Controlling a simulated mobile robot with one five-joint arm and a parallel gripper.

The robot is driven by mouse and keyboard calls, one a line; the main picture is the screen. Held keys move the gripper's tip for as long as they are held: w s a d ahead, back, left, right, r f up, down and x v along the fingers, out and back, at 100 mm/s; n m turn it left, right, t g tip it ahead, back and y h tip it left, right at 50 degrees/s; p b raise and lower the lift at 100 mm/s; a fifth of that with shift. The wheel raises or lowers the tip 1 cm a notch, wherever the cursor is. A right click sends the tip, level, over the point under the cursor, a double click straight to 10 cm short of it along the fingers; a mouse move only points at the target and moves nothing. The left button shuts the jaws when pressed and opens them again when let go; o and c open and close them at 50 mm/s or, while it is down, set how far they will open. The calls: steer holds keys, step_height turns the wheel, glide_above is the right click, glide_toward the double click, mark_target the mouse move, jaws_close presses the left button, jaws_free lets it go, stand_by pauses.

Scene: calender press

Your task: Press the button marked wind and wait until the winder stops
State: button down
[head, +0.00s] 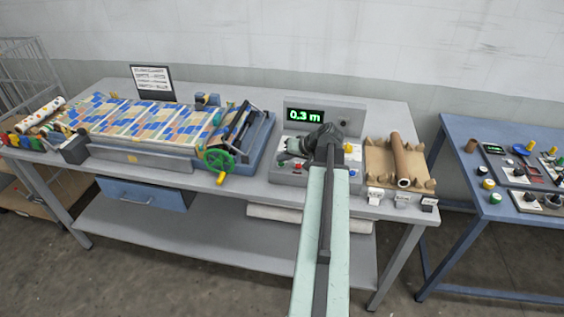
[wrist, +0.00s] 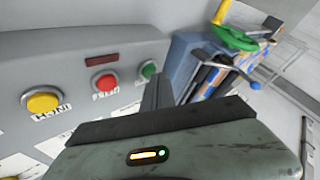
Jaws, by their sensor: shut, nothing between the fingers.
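The grey control panel (head: 287,179) stands on the bench, with a lit green display (head: 305,115) reading 0.3 m behind it. In the wrist view the panel carries a yellow button (wrist: 42,102), a red button (wrist: 104,82) and a green button (wrist: 149,69). The labels by the yellow and red buttons are tilted and hard to read. I cannot make out a wind mark. My gripper (head: 286,152) is shut and empty over the panel. In the wrist view its fingers (wrist: 157,88) point close to the green button; I cannot tell whether they touch it.
The calender with patterned sheet (head: 150,118) and a green handwheel (head: 217,160) stands left of the panel. A brown roll (head: 399,158) lies in a cradle on the right. A blue table (head: 463,222) with more controls stands further right.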

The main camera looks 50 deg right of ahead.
mark_target(283, 164)
steer(key=shift+r+p, duration=0.3)
steer(key=shift+r, duration=0.25)
steer(key=shift+r, duration=0.1)
step_height(283, 164, up, 5)
steer(key=p, duration=0.5)
